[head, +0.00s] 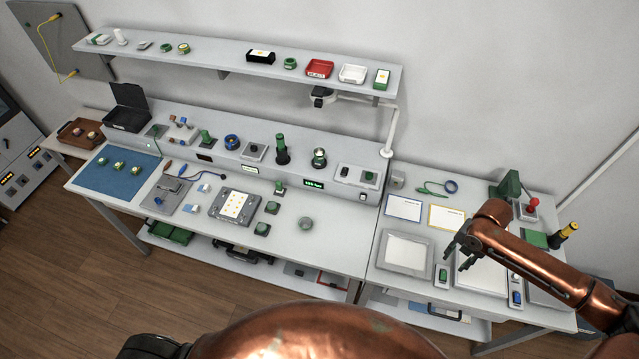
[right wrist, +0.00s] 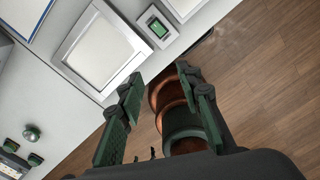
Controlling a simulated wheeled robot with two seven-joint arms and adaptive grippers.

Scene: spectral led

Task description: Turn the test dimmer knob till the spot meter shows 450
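My right gripper (head: 459,254) is above the right-hand table in the head view, empty. In the right wrist view its two fingers (right wrist: 160,82) stand apart with nothing between them. A lit green display (head: 314,184) sits in the front of the long console; its digits are too small to read. I cannot tell which part is labelled test dimmer or spot meter. My left gripper is not in view.
A white panel (head: 405,253) lies left of the handheld meter. A lamp arm (head: 391,130) rises between the two tables. A blue mat (head: 115,169) and a dotted plate (head: 235,206) lie on the left table. A shelf (head: 225,60) hangs above.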

